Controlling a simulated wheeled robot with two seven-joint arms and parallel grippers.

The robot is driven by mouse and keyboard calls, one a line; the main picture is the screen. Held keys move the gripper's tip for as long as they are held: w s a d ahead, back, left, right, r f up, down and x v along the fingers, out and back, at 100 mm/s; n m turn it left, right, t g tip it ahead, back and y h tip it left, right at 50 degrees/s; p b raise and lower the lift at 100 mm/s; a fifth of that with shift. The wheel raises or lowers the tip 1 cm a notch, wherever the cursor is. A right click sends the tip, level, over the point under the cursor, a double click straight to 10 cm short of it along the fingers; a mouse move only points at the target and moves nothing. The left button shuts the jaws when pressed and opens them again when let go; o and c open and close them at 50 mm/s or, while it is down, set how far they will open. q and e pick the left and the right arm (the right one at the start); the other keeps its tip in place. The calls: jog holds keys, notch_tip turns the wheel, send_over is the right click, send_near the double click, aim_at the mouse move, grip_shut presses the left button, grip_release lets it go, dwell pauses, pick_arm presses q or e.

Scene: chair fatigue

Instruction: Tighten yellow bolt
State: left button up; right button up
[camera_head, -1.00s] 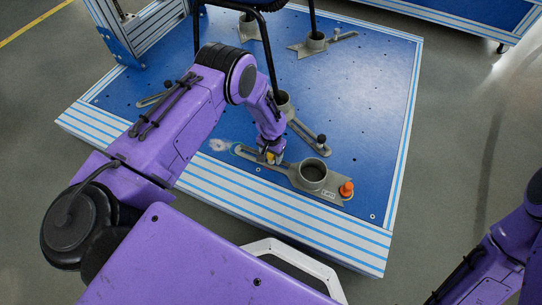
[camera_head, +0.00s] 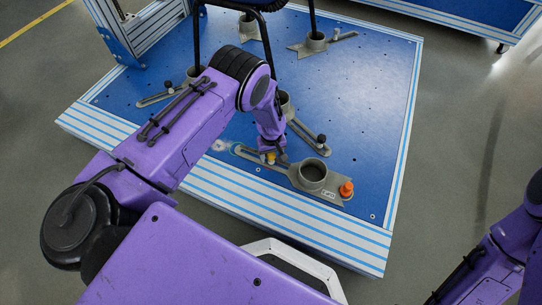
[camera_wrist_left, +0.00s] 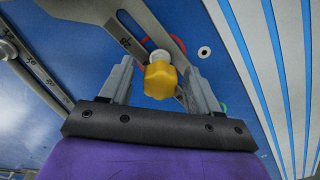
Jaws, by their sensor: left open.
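The yellow bolt (camera_head: 269,158) sits at the slotted end of a grey metal bracket (camera_head: 290,172) on the blue platform near its front edge. In the left wrist view the yellow bolt's knobbed head (camera_wrist_left: 160,80) lies between the two grey fingers of my left gripper (camera_wrist_left: 160,68). The fingers stand apart on either side with gaps to the bolt head, so the gripper is open. In the head view my left gripper (camera_head: 273,151) is small and partly hidden by its own wrist. My right gripper is outside the frames; only part of the right arm shows.
An orange knob (camera_head: 346,188) and a round cup (camera_head: 313,173) are on the same bracket. Black chair legs (camera_head: 271,65) stand in similar cups behind. Other slotted brackets with dark knobs (camera_head: 321,139) lie nearby. The platform's front right (camera_head: 375,150) is clear.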

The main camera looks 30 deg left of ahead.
pick_arm(q)
jog(key=c, duration=1)
jog(key=m, duration=0.4)
jog(key=shift+c, duration=0.2)
jog(key=m, duration=0.4)
jog(key=o, duration=1)
jog(key=shift+o, duration=0.2)
notch_tip(320, 180, up, 10)
jog(key=p, duration=0.4)
jog(key=shift+r+p, duration=0.25)
jog(key=shift+p, duration=0.1)
